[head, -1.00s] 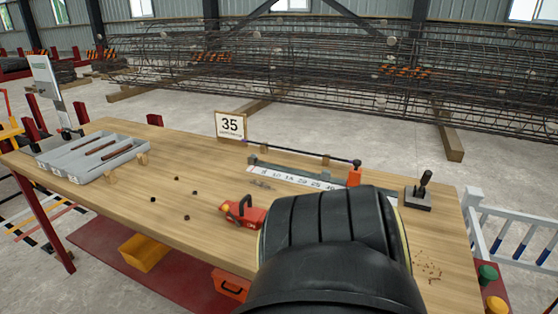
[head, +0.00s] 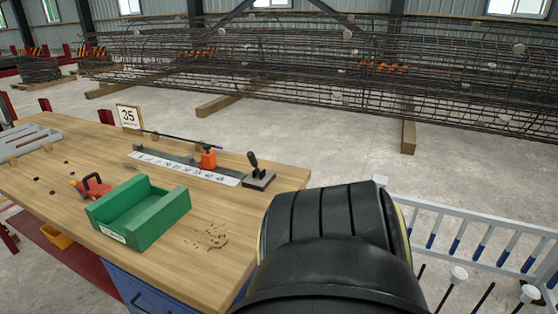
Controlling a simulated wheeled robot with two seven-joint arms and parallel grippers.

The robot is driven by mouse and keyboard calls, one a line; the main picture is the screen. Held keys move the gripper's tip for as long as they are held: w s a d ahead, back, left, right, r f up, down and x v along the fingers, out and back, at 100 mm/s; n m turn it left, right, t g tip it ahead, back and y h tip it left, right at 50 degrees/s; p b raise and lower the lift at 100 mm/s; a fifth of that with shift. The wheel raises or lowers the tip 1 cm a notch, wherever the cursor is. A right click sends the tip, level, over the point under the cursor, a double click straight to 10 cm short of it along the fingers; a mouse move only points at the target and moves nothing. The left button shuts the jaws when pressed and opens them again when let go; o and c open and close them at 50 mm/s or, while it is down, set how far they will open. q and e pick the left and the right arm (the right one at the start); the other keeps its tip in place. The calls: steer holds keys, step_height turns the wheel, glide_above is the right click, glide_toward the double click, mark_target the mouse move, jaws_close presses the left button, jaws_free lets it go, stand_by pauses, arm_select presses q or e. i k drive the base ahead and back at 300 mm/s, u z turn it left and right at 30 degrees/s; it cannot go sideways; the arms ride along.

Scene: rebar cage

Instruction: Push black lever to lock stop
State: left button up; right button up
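The black lever (head: 254,160) stands upright, leaning slightly, on a grey base plate (head: 259,180) at the far right edge of the wooden workbench. Left of it, the orange stop (head: 208,158) sits on the grey rail, behind a white number scale (head: 185,168). A thin dark bar (head: 180,137) runs along behind the scale, its end by the stop. A large black part of my own arm fills the lower middle, right of the bench. Neither gripper's fingers can be seen.
A green tray (head: 150,222) and a red tool (head: 93,186) are on the bench (head: 60,205). A "35" sign (head: 128,116) stands at the back. A white railing (head: 470,225) is at right, and a long rebar cage (head: 300,75) lies behind on timbers. Brown crumbs (head: 210,237) lie near the front.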

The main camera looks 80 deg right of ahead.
mark_target(252, 158)
steer(key=k, duration=0.8)
steer(key=z, duration=2.05)
steer(key=i, duration=0.5)
steer(key=u, duration=0.1)
